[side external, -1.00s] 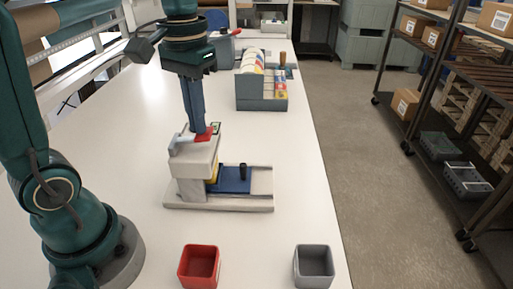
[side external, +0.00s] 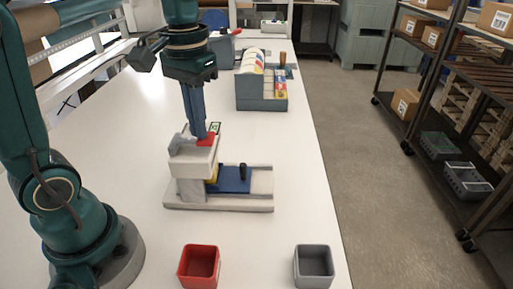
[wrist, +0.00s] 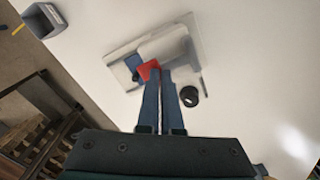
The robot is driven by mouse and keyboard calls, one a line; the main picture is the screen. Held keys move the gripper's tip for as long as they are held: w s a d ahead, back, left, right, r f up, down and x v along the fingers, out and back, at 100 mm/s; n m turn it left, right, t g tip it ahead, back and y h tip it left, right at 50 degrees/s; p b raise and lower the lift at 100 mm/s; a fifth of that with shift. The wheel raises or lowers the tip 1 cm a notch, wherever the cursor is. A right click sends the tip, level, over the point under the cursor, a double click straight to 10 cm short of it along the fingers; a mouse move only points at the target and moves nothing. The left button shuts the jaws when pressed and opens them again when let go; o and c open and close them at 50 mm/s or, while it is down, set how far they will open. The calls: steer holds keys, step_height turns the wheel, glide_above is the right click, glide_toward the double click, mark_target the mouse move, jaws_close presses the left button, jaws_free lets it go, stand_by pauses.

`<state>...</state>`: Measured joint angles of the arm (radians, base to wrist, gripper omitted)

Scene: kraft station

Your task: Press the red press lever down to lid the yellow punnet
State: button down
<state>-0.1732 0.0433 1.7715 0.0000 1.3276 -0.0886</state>
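The press (side external: 194,160) is a pale grey block on a flat base on the white table. Its red lever (side external: 207,140) lies on top of the block, under my fingertips; red also shows at the fingertips in the wrist view (wrist: 149,69). My gripper (side external: 202,139) points down with its two blue fingers together, touching or almost touching the lever from above; I cannot tell which. The yellow punnet (side external: 212,174) is mostly hidden under the press head. Only a yellow strip shows beside the blue slide (side external: 233,180) with its black knob (side external: 243,170).
A red bin (side external: 199,265) and a grey bin (side external: 314,266) stand at the near table edge. A grey-blue rack (side external: 262,95) with coloured items stands behind the press. The table between the press and the bins is clear.

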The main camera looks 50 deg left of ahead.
step_height(320, 180, up, 9)
stand_by(1.0)
steer(key=s+d+f+m+t, duration=0.1)
steer(key=s+d+t, duration=0.15)
steer(key=s, duration=0.35)
step_height(320, 180, down, 9)
steer(key=s+d+m+t, duration=0.1)
steer(key=m+t, duration=0.1)
steer(key=t, duration=0.1)
steer(key=shift+d+r, duration=0.2)
steer(key=shift+s, duration=0.1)
